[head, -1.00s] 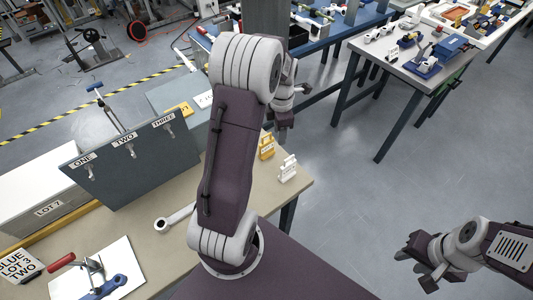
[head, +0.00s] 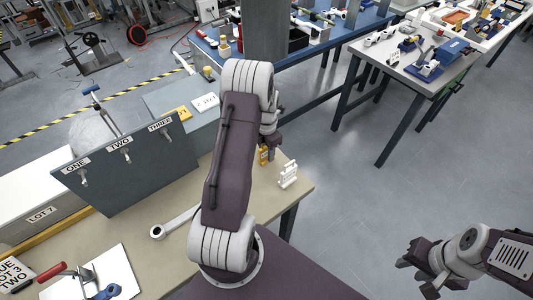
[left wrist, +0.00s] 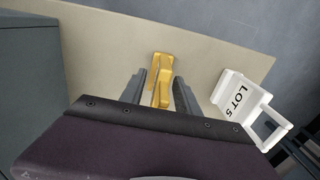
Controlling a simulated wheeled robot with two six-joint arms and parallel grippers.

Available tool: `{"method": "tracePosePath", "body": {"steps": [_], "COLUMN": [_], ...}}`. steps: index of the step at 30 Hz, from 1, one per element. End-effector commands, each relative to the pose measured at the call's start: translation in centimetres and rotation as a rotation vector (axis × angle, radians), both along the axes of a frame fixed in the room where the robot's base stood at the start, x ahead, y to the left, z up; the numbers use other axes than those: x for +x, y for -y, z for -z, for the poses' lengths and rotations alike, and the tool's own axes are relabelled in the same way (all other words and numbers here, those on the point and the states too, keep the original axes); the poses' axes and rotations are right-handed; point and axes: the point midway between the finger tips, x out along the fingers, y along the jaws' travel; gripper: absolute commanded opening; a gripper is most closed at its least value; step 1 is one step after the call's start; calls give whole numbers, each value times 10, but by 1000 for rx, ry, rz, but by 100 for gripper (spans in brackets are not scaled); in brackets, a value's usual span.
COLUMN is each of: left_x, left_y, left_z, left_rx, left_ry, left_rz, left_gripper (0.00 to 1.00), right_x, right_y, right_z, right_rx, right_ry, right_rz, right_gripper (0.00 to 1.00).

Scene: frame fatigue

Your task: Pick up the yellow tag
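The yellow tag (head: 263,156) stands on the tan bench near its far right edge, partly hidden by my left arm in the head view. In the left wrist view the yellow tag (left wrist: 162,78) shows between and just beyond the fingertips of my left gripper (left wrist: 160,85). These fingers are apart, with gaps to the tag on both sides. In the head view my left gripper (head: 270,148) is low beside the tag, mostly behind my arm. My right gripper (head: 416,270) is open and empty over the floor at the lower right.
A white tag marked LOT 5 (left wrist: 236,100) stands close to the right of the yellow tag; it also shows in the head view (head: 288,175). A dark board with hooks (head: 125,160) stands at the left. A wrench-like tool (head: 175,220) lies on the bench.

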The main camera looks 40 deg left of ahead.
Motion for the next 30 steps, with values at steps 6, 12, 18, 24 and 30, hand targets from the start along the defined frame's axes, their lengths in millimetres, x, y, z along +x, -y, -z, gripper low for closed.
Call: {"method": "tracePosePath", "body": {"steps": [6,12,18,24,30], "left_x": [0,0,0,0,1], "left_y": [0,0,0,0,-1], "left_z": [9,9,8,7,-15], "left_rx": [1,1,1,1,3], "left_ry": [1,1,1,1,5], "left_rz": [0,0,0,0,0], "left_gripper": [38,5,0,0,0], "right_x": [0,0,0,0,0], "right_y": [0,0,0,0,0], "right_z": [0,0,0,0,2], "right_rx": [0,0,0,0,0], "right_ry": [0,0,0,0,0], "right_rz": [0,0,0,0,0], "right_gripper": [36,36,36,36,36]}}
